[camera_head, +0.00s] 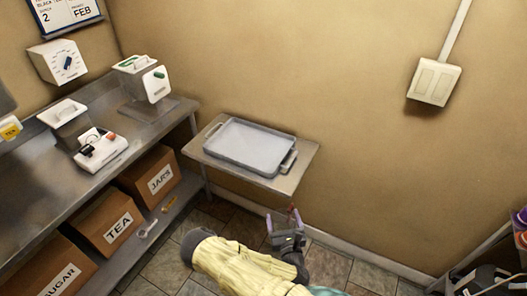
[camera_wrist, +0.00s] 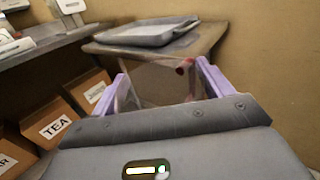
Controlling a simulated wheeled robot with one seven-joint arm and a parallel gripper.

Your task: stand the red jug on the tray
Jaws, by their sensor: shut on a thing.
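The grey tray (camera_head: 250,146) lies empty on a small side table against the wall; it also shows at the top of the wrist view (camera_wrist: 147,34). My gripper (camera_head: 285,218) is low in front of the table, apart from the tray. In the wrist view its purple fingers (camera_wrist: 160,85) are on either side of a see-through thing with small red parts (camera_wrist: 180,70), which I take to be the red jug. In the head view only a small red bit (camera_head: 291,207) shows at the fingers. The jug's full shape and its tilt are hard to tell.
The side table (camera_head: 304,156) has a bare rim around the tray. A metal counter (camera_head: 105,118) with white devices stands on the left, with cardboard boxes (camera_head: 110,222) below it. A rack with coloured items (camera_head: 520,225) is at the right edge. Tiled floor (camera_head: 330,265) lies between.

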